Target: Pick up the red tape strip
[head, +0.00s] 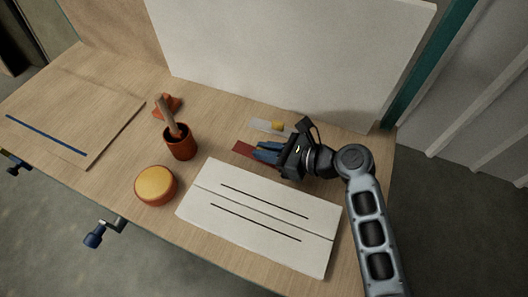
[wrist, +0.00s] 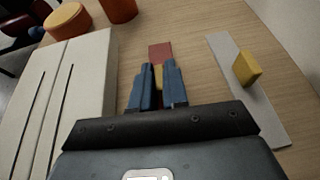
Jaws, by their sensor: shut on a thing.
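The red tape strip (head: 243,148) lies along the wooden bench top behind the white slotted board, partly hidden by my gripper in the head view. In the wrist view the far end of the red tape strip (wrist: 160,51) shows beyond my fingertips. My gripper (head: 263,152) is low over the strip with its blue fingers close together. In the wrist view my gripper (wrist: 158,80) has its fingers shut on a small yellow tab (wrist: 158,76) that appears to stand on the strip. Whether the strip is clear of the bench cannot be told.
A pale grey strip (wrist: 224,48) with a yellow block (wrist: 246,68) lies just right of my gripper in the wrist view. The white slotted board (head: 258,182) lies in front. A cup with a tool (head: 181,148) and a yellow-topped round container (head: 155,200) stand left. A white panel (head: 290,50) stands behind.

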